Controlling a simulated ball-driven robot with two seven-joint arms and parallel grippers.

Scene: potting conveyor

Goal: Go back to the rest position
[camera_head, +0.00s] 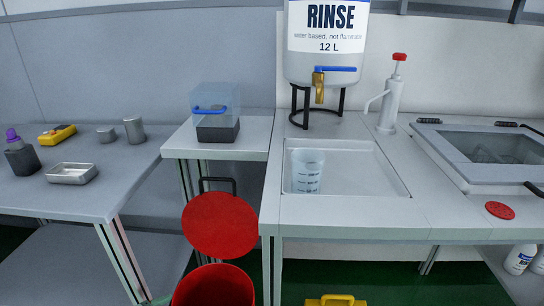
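Neither of my grippers is in view, and no part of my arms can be made out. Whether they hold anything is hidden. The task names no object.
A grey left table (90,206) holds small items. Right of it are a small table with a clear-topped box (216,130), a red bin (214,287) with raised lid (220,225), and a bench with a rinse tank (327,70), beaker (307,172), pump bottle (390,100) and glass-lidded unit (470,180).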

